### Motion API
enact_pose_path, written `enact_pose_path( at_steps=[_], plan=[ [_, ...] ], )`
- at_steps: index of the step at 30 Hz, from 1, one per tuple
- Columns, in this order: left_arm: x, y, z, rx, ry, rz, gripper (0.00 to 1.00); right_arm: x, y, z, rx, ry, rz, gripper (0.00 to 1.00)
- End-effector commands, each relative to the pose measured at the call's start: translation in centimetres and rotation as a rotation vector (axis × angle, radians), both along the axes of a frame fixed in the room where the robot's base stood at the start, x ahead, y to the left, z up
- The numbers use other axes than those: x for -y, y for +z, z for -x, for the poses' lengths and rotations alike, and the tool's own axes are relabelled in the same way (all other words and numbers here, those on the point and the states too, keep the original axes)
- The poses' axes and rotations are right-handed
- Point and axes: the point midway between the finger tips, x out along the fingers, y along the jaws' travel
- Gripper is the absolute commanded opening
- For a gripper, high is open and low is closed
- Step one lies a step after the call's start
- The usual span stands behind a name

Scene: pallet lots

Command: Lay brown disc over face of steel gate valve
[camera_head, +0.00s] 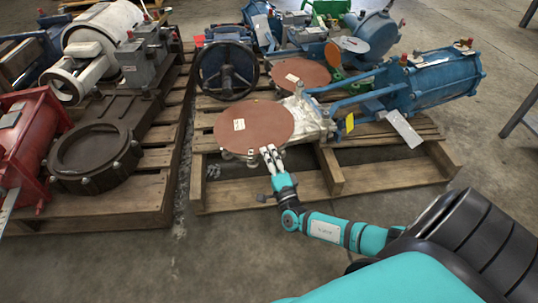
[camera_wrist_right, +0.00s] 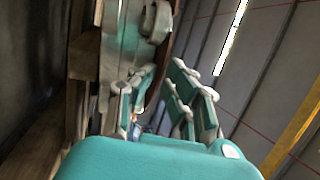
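A brown disc (camera_head: 254,127) with a small pale label lies over the flanged face of the pale steel gate valve (camera_head: 307,116); the flange edge shows below its near rim. My right gripper (camera_head: 271,151) is at the disc's near edge. In the right wrist view its fingers (camera_wrist_right: 160,103) are spread apart on either side of the disc's thin edge (camera_wrist_right: 164,75), beside the grey flange (camera_wrist_right: 122,50). The gripper looks open; whether a finger touches the disc is unclear. My left gripper is not in view.
Another brown disc (camera_head: 301,73) lies behind. The left pallet (camera_head: 150,190) holds red, white and dark machinery. Concrete floor is free in front.

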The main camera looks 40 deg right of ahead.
Motion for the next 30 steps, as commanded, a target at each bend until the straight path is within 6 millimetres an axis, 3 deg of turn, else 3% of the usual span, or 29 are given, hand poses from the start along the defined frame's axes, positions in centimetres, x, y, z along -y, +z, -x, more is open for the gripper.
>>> enact_pose_path(
  at_steps=[1, 6, 17, 30],
  plan=[
    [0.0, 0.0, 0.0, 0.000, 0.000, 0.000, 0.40, 0.0, 0.0, 0.0, 0.000, 0.000, 0.000, 0.18],
    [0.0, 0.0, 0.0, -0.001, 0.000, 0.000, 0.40, 0.0, 0.0, 0.0, 0.000, 0.000, 0.000, 0.39],
    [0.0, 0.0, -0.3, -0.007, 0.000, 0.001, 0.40, -0.2, -0.3, 0.8, -0.002, 0.001, 0.000, 0.39],
    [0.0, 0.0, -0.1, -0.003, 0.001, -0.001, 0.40, -2.4, -2.6, 8.8, -0.003, 0.001, -0.001, 0.39]
  ],
)
